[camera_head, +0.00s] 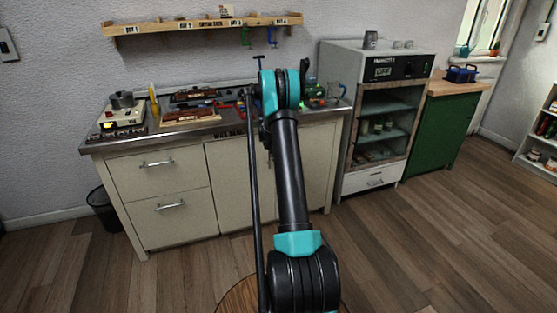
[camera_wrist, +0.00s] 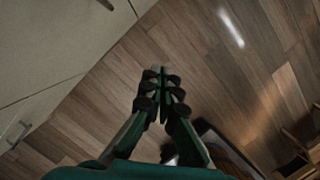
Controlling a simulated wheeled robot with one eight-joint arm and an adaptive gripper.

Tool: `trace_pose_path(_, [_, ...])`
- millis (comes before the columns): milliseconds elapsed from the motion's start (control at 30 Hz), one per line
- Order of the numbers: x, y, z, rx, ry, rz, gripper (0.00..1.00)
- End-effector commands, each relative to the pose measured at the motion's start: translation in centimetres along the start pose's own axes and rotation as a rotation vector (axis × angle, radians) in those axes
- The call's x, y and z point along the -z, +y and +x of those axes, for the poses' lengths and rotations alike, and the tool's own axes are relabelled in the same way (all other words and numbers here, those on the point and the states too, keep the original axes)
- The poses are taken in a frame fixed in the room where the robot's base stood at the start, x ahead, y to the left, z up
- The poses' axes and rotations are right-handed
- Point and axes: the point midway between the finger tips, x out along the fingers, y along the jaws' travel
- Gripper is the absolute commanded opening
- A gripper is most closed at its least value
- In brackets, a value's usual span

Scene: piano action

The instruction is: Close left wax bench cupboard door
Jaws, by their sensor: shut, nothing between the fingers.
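The wax bench (camera_head: 95,147) has a metal top and cream fronts along the wall in the head view. Its left cupboard door (camera_head: 229,185) is the plain cream panel right of the drawers. It looks about flush, but my arm and a thin black rod cover its right side, so I cannot tell whether it is ajar. My gripper (camera_wrist: 158,72) is shut and empty in the wrist view, above the floor and apart from the cream fronts at left. My arm hides the gripper in the head view.
Two drawers (camera_head: 160,193) are left of the door, and a bin (camera_head: 103,208) stands at the bench's left end. Tools crowd the bench top. A glass-fronted oven (camera_head: 376,183) and green cabinet (camera_head: 440,135) stand right. The floor (camera_head: 440,240) at right is clear.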

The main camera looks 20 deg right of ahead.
Motion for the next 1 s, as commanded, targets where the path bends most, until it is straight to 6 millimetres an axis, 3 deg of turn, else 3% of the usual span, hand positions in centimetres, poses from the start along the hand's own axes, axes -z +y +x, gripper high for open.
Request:
trace_pose_path(33, [0.6,0.2,-0.1,-0.001,0.0,-0.003,0.0])
trace_pose_path(600, [-0.9,-1.9,-8.7,0.0,0.0,0.0,0.0])
trace_pose_path(867, [-1.0,-2.1,-9.8,0.0,0.0,0.0,0.0])
trace_pose_path(1000, [-0.1,-2.2,-10.7,-0.008,-0.001,0.044,0.0])
